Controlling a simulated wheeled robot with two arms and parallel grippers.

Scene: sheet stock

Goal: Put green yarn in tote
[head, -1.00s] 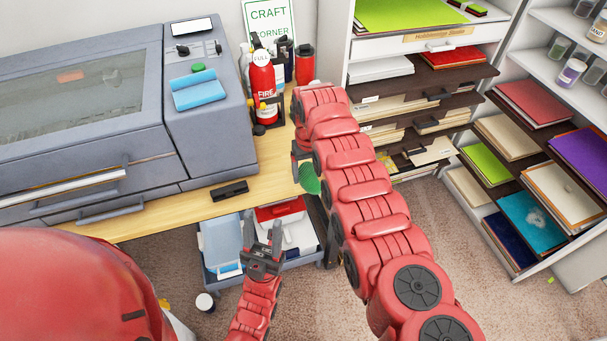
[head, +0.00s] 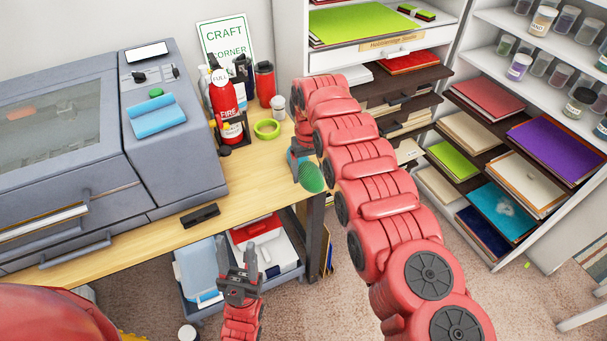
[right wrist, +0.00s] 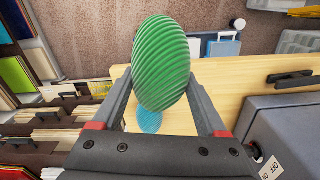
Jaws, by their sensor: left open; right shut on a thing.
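The green yarn (head: 312,178) is a ribbed oval ball. In the right wrist view the green yarn (right wrist: 163,62) sits between both fingers. My right gripper (head: 308,168) is shut on it over the table's right end, mostly hidden behind its own arm. A blue ribbed ball (right wrist: 150,121) shows beyond the yarn, over the wooden table top. My left gripper (head: 238,262) is open and empty, low in front of the table. Behind it, under the table, is a grey-blue bin (head: 211,311) holding light-blue and red-and-white items; I cannot tell whether this is the tote.
The wooden table (head: 240,184) carries a large grey machine (head: 180,170), a black handle-like piece (head: 200,215), a fire extinguisher (head: 226,104) and a green ring (head: 267,129). Shelves with paper (head: 470,135) stand right. Bare table lies left of the yarn.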

